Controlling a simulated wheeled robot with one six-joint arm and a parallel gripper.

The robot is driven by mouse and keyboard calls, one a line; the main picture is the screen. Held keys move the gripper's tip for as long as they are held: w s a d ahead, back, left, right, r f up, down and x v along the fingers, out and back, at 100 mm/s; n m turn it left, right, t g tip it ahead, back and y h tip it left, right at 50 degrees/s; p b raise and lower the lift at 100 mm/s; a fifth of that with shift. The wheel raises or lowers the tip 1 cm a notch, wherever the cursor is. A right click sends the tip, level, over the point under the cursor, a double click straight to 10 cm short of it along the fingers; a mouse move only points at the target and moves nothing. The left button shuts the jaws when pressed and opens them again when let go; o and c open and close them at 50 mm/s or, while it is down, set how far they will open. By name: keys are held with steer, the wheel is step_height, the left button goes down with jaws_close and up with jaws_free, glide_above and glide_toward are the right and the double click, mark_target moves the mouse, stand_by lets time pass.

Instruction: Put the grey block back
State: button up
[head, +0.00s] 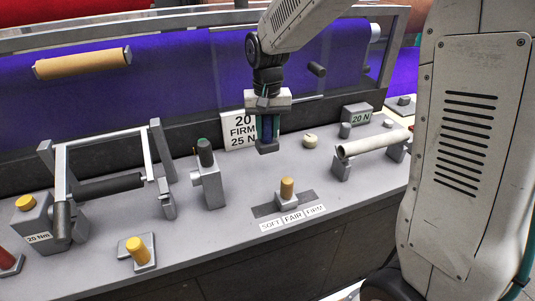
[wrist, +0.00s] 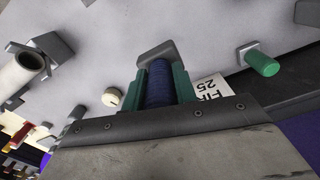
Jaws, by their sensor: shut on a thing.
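My gripper (head: 267,130) is shut on the blue ribbed handle (wrist: 160,85) of a small grey block. The grey block (head: 267,147) hangs below the fingertips, in front of a white sign reading 20 FIRM 25 N (head: 239,129). In the wrist view the block (wrist: 156,50) shows just past the two green fingers, with the blue handle between them. The block appears to be above the grey bench top (head: 240,215). Its underside is hidden. Another grey block marked 20 N (head: 358,116) stands at the back right.
A cream round knob (head: 310,139) and a pale roller (head: 375,143) on supports lie to the right. A yellow-knobbed slider (head: 287,190) stands in front, beside SOFT, FAIR, FIRM labels. A green-topped post (head: 205,153) and a metal frame (head: 108,165) stand left. Purple felt (head: 160,80) hangs behind.

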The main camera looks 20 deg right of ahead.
mark_target(270, 150)
steer(key=f, duration=0.3)
steer(key=shift+d+f, duration=0.3)
steer(key=shift+d, duration=0.1)
steer(key=shift+f, duration=1.8)
steer(key=shift+f, duration=0.15)
steer(key=o, duration=1.1)
